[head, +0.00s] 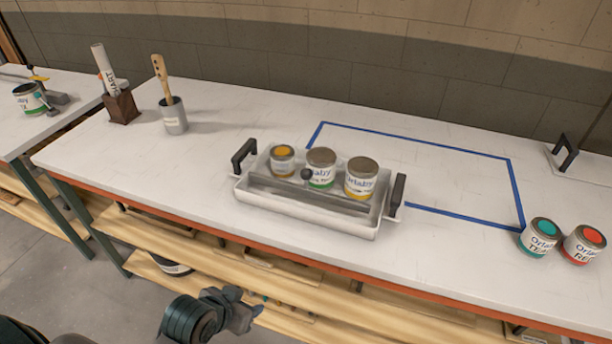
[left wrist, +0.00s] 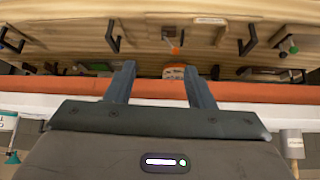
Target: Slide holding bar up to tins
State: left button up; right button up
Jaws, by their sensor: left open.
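A white tray (head: 300,218) with black end handles stands on the white table. Three tins stand in a row in it: one with a yellow-orange top (head: 283,162), one with a green band (head: 321,172), and one with a yellow band (head: 361,180). A grey holding bar (head: 308,194) with a black knob runs lengthwise on the near side of the tins; I cannot tell whether it touches them. My left gripper (head: 252,310) is below and in front of the table edge, away from the tray. Its two fingers (left wrist: 161,84) are apart and empty in the left wrist view. My right gripper is not in view.
Blue tape (head: 440,147) marks a rectangle behind and right of the tray. Teal (head: 540,238) and red (head: 584,244) tins stand at right. A brush cup (head: 173,117) and brown block (head: 121,107) stand at left. Shelves (head: 180,275) lie below the table's orange edge.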

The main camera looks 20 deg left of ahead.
pick_arm(q)
jog(key=w+d+r+t+h, duration=0.3)
jog(key=w+r+t, duration=0.25)
jog(key=w, duration=0.65)
jog(key=n+t, duration=0.1)
jog(key=t, duration=0.4)
send_near(303, 178)
jog(key=x, duration=0.2)
jog(key=shift+g, duration=0.25)
jog(key=p+x, duration=0.1)
jog(key=x, duration=0.3)
jog(key=p+x, duration=0.1)
jog(key=x, duration=0.4)
jog(key=shift+w+r, duration=0.2)
jog(key=shift+w, duration=0.05)
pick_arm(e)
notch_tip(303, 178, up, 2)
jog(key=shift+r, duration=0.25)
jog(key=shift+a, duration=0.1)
